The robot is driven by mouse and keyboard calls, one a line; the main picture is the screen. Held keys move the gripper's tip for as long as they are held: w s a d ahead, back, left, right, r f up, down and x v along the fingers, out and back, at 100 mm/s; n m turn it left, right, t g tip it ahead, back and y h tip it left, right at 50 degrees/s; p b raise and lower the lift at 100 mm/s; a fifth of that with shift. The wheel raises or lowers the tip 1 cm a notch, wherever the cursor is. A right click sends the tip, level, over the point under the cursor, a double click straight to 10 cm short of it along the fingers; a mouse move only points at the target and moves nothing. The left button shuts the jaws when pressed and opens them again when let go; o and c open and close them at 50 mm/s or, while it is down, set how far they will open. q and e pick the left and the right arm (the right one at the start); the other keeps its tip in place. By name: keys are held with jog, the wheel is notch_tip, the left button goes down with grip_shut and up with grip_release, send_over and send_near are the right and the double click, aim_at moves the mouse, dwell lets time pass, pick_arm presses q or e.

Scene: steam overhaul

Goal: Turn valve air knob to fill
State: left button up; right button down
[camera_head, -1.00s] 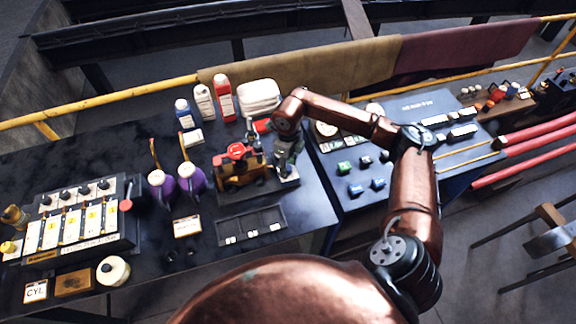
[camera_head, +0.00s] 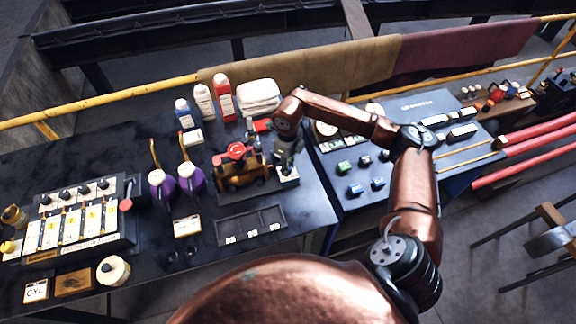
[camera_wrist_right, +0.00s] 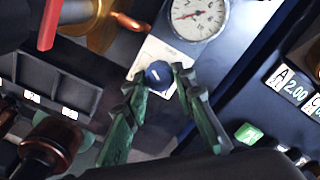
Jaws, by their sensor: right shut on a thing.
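The valve air knob (camera_wrist_right: 158,75) is a small round blue knob with a white mark, on a white plate (camera_wrist_right: 156,60) in the right wrist view. My right gripper (camera_wrist_right: 159,84) has its green-lit fingers on either side of the knob, shut on it. In the head view the right gripper (camera_head: 285,160) reaches down at the right end of the brass valve assembly with its red handwheel (camera_head: 236,151). The plate (camera_head: 289,180) shows just below the gripper there, and the knob is hidden. The fill marking is not readable. My left gripper is not in view.
A pressure gauge (camera_wrist_right: 197,14) stands close beyond the knob in the wrist view. A dark compartment tray (camera_head: 251,225) lies in front of the valve. Purple oil cans (camera_head: 192,178) stand left of it. A blue panel (camera_head: 365,205) with coloured blocks is on the right.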

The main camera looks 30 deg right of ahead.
jog(key=m, duration=0.6)
jog(key=shift+m, duration=0.4)
jog(key=m+p, duration=0.1)
jog(key=m, duration=0.5)
jog(key=shift+r+p, duration=0.1)
jog(key=shift+p, duration=0.2)
jog(key=m+p, duration=0.1)
jog(key=m, duration=0.4)
jog(key=shift+w+m, duration=0.15)
jog(key=shift+m, duration=0.25)
jog(key=m+p, duration=0.2)
jog(key=m, duration=0.3)
jog(key=shift+m, duration=0.3)
jog(key=c, duration=1.6)
grip_release()
jog(key=shift+a, duration=0.1)
